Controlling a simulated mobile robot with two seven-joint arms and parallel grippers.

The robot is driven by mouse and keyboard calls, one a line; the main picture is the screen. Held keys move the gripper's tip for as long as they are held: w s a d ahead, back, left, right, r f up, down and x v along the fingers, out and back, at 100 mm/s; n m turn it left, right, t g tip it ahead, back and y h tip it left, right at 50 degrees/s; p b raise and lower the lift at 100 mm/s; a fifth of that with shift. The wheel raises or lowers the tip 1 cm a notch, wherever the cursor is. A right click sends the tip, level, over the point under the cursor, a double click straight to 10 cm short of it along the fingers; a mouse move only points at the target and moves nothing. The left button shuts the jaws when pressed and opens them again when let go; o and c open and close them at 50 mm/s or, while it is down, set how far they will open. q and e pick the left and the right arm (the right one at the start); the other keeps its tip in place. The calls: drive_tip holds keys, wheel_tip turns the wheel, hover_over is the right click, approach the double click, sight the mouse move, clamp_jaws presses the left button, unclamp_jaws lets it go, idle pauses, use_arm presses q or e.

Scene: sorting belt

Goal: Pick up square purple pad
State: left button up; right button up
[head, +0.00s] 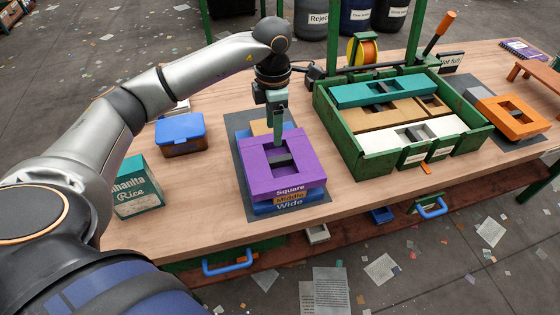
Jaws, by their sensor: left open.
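The square purple pad (257,178) lies on top of a stack on a dark grey mat (241,207). It has a raised block (281,160) at its middle with an opening around it. Below it show a blue pad (290,207) and, behind, a tan one (261,126). Labels "Square", "Middle" and "Wide" show at the stack's front. My left gripper (279,138) is open and points down over the pad's middle, close to the raised block. I cannot tell whether it touches. My right gripper is not in view.
A green crate (346,140) to the right holds teal, tan and white pads. An orange pad (512,117) lies on another mat at far right. A blue box (181,134) and a rice box (137,187) stand left. Bare wood (200,215) lies front left.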

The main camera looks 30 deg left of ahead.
sight(277, 159)
use_arm(q)
drive_tip(key=f, duration=0.9)
drive_tip(key=shift+d+f+p, duration=0.3)
drive_tip(key=shift+p, duration=0.05)
clamp_jaws()
